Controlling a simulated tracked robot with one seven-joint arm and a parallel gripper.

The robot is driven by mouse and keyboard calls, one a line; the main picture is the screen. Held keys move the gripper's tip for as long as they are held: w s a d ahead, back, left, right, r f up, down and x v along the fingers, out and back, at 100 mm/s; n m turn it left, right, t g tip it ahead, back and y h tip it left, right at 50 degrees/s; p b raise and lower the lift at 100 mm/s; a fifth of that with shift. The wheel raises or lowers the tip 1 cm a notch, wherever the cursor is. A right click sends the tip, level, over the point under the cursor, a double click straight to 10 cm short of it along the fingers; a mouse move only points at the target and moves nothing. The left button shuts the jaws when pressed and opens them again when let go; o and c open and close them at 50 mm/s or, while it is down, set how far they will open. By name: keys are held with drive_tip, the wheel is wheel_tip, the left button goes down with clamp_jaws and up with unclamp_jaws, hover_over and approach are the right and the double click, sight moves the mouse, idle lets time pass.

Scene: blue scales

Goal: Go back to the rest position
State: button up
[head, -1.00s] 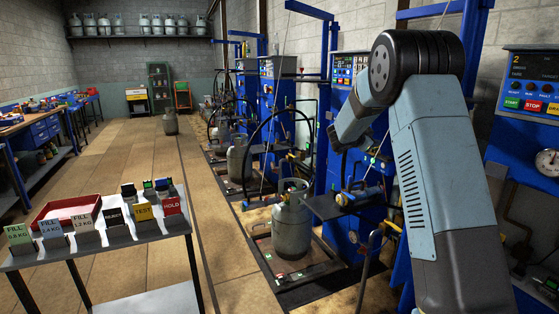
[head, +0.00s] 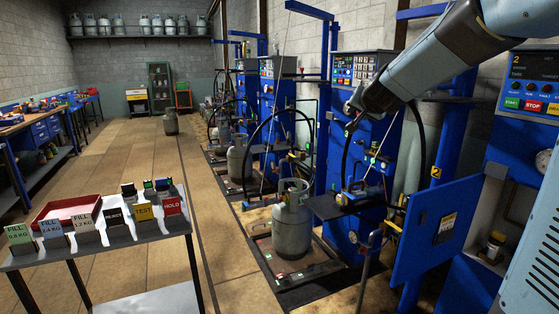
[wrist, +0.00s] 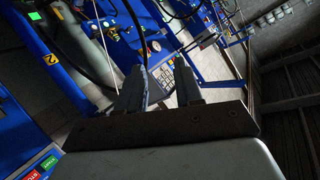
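My arm comes into the head view from the upper right and reaches left in front of the blue filling stations. My gripper (head: 352,107) is at its end, raised in front of the nearer blue station's panel. In the wrist view my gripper (wrist: 160,88) shows two dark fingers standing apart, with a clear gap between them. Nothing is held between the fingers. Part of a black hose and a keypad panel show behind them.
A grey gas cylinder (head: 292,224) stands on a floor scale (head: 318,262). A blue cabinet door (head: 437,232) stands open at right, below my arm. A table (head: 110,254) at left carries sign cards and a red tray (head: 66,211). The floor aisle (head: 130,160) is mostly clear.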

drive_tip(key=s+f+n+g, duration=0.2)
drive_tip(key=s+f, duration=0.1)
drive_tip(key=s, duration=0.9)
drive_tip(key=s+f+n+g, duration=0.2)
drive_tip(key=s+f+g, duration=0.1)
drive_tip(key=s, duration=1)
drive_tip(key=s+f+n+g, duration=0.1)
drive_tip(key=s+f, duration=0.4)
drive_tip(key=s, duration=0.7)
drive_tip(key=shift+s+d+n+g, duration=0.3)
drive_tip(key=shift+n+g, duration=0.1)
drive_tip(key=shift+g, duration=0.5)
drive_tip(key=shift+s+a, duration=0.1)
drive_tip(key=shift+s, duration=0.05)
